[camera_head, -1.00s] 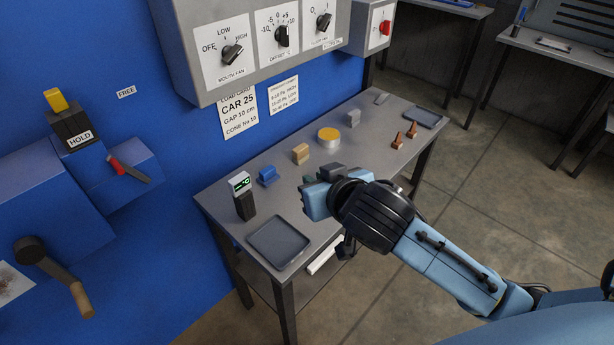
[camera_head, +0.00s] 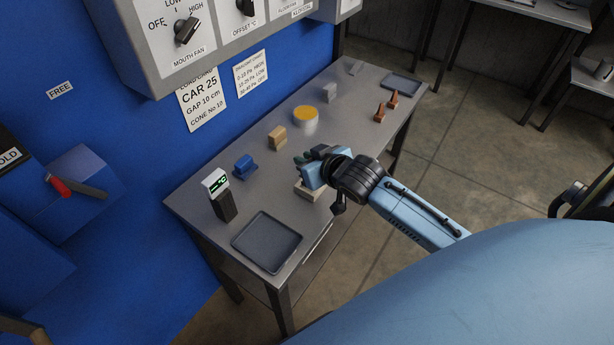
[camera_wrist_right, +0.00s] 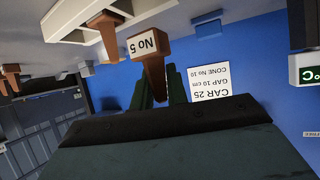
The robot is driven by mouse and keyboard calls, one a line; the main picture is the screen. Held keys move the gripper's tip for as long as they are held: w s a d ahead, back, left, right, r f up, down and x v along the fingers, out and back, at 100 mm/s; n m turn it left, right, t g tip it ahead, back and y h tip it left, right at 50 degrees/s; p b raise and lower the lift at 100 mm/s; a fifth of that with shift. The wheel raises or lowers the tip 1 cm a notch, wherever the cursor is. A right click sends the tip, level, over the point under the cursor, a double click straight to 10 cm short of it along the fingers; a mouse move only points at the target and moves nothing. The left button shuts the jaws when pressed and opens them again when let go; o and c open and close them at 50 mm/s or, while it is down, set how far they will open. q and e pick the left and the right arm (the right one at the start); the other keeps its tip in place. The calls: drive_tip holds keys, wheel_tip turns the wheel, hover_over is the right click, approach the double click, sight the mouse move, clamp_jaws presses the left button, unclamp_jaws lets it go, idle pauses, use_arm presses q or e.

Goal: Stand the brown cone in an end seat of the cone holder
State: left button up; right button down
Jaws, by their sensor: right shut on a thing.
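The brown cone (camera_wrist_right: 151,70), with a white "No 5" label on its base block, is between the two green fingers of my right gripper (camera_wrist_right: 161,92). The wrist picture is upside down; the cone's narrow end is at the fingers and its base points away from them. The pale cone holder (camera_wrist_right: 75,22) is beyond it, with another brown cone (camera_wrist_right: 106,38) in it. In the head view my right gripper (camera_head: 305,160) is above the table, over the holder (camera_head: 307,193), which it partly covers. The held cone is hidden there. My left gripper is not in view.
Two brown cones (camera_head: 379,112) stand at the table's far right. A yellow-topped tin (camera_head: 305,119), a wooden block (camera_head: 277,138), a blue block (camera_head: 245,166) and a meter with a green display (camera_head: 221,195) line the table's back. An empty tray (camera_head: 268,242) lies at its near end.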

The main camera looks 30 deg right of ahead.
drive_tip(key=shift+f, duration=0.75)
wheel_tip(320, 180, down, 3)
drive_tip(key=shift+f+b, duration=0.1)
drive_tip(key=shift+b, duration=0.4)
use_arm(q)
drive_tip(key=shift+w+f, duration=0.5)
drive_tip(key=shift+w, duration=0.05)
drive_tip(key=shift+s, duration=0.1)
use_arm(e)
drive_tip(key=shift+f, duration=0.1)
drive_tip(key=c, duration=1.4)
unclamp_jaws()
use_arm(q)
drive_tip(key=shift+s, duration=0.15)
use_arm(e)
drive_tip(key=shift+r, duration=0.2)
